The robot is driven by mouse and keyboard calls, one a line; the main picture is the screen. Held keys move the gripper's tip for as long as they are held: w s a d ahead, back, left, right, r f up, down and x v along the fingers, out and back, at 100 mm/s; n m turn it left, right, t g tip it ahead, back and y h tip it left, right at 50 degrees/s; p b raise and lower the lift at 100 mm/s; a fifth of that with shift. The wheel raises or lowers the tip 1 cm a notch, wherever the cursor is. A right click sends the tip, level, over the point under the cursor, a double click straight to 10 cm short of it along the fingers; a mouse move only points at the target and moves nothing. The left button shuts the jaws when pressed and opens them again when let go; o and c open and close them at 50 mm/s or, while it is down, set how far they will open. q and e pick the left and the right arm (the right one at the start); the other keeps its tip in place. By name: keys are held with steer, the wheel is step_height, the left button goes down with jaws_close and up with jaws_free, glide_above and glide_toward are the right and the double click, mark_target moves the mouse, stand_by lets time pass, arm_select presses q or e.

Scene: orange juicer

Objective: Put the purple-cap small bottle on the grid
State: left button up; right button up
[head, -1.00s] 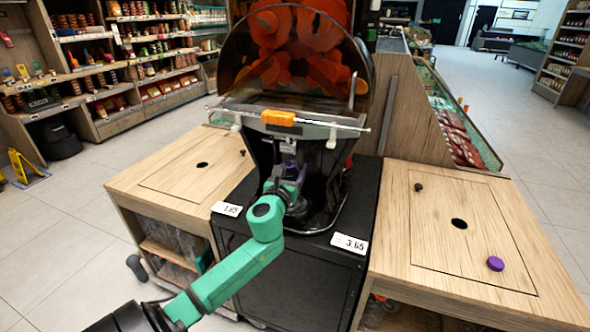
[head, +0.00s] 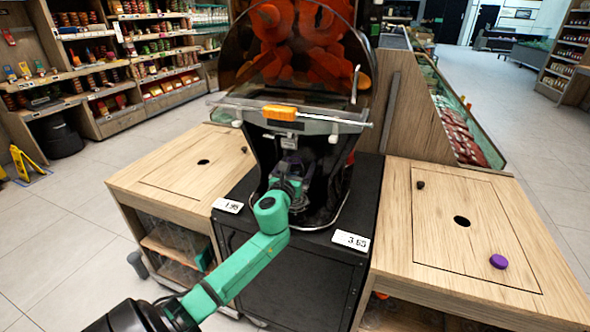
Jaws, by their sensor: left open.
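My left gripper (head: 288,184) is open inside the front recess of the orange juicer (head: 330,122). Small dark purple patches show at the gripper, but I cannot tell whether they are the purple-cap small bottle. The juicer's grid is not clearly visible; the gripper and the recess's shadow cover that area. A round purple cap (head: 498,261) lies on the right wooden counter, well away from the gripper; no bottle body shows under it. My right gripper is not in view.
The black cabinet (head: 290,270) under the juicer carries two price tags (head: 350,240). Wooden counters with round holes stand left (head: 165,185) and right (head: 430,225). The juicer's clear cover and side walls closely frame the gripper. Both counter tops are mostly clear.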

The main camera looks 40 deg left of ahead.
arm_select(q)
steer(key=v, duration=1.2)
steer(key=shift+s+r, duration=0.1)
